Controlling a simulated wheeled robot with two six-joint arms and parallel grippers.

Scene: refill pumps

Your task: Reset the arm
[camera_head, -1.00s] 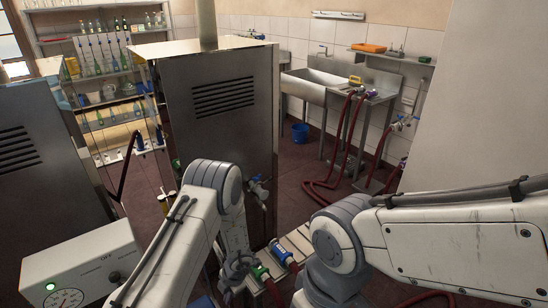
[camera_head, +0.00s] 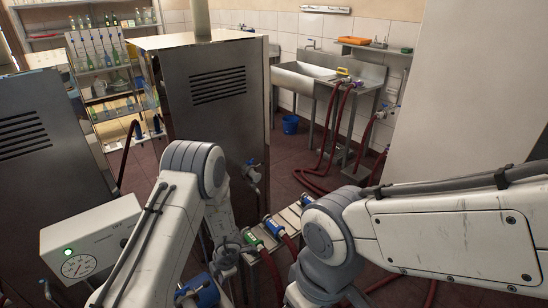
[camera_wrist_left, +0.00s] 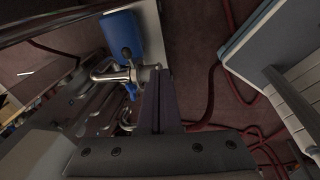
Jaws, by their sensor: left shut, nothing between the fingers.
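My left arm comes in from the left, bends at its elbow high in the head view and hangs down in front of the steel cabinet (camera_head: 205,135). Its gripper (camera_wrist_left: 158,85) is shut and empty in the left wrist view, near a metal valve (camera_wrist_left: 115,74) with a blue part (camera_wrist_left: 120,38) behind; I cannot tell if they touch. In the head view the fingers are hard to make out among the fittings. My right arm comes in from the right and bends down at the bottom; its gripper is out of the picture.
Hose couplings with green (camera_head: 250,238) and blue (camera_head: 273,228) collars lie between my arms. A gauge box (camera_head: 95,240) stands at lower left. A sink (camera_head: 315,78), blue bucket (camera_head: 290,124) and red hoses (camera_head: 320,165) are behind. The middle floor is partly open.

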